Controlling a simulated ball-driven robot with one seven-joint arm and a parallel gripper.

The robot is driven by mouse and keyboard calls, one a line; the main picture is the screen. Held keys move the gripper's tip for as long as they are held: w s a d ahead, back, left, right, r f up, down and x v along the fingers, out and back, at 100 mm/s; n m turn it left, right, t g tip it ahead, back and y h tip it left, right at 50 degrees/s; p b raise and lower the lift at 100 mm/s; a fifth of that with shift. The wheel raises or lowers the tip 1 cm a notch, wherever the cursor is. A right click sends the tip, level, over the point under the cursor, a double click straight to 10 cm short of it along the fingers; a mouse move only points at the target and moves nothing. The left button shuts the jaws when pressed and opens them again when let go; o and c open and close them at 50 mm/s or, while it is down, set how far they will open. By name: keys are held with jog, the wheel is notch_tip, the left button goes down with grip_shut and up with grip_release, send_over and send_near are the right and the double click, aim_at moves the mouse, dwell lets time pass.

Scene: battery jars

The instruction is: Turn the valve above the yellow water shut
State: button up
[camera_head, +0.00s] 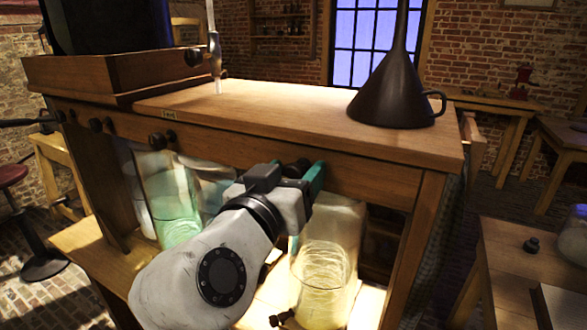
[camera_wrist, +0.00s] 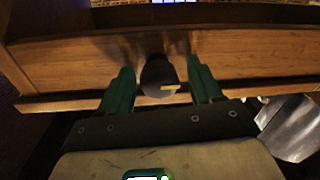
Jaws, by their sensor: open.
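The glass jar of yellow water (camera_head: 326,268) stands on the lower shelf under the right part of the wooden bench. A dark valve knob (camera_head: 297,167) sits on the bench's front board above that jar, partly hidden by my gripper (camera_head: 308,178). In the wrist view the dark knob (camera_wrist: 158,75), with a pale mark on it, is between the two green fingers of my gripper (camera_wrist: 160,82). The fingers are open, one on each side of the knob, with visible gaps. I cannot tell the valve's setting for certain.
Other dark knobs (camera_head: 162,139) line the front board to the left. A jar of green water (camera_head: 172,210) stands left of my arm. A dark metal funnel (camera_head: 397,90) stands on the bench top. A side table (camera_head: 510,260) is at the right.

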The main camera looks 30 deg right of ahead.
jog(key=shift+c, duration=0.5)
jog(key=c, duration=0.9)
jog(key=shift+c, duration=0.2)
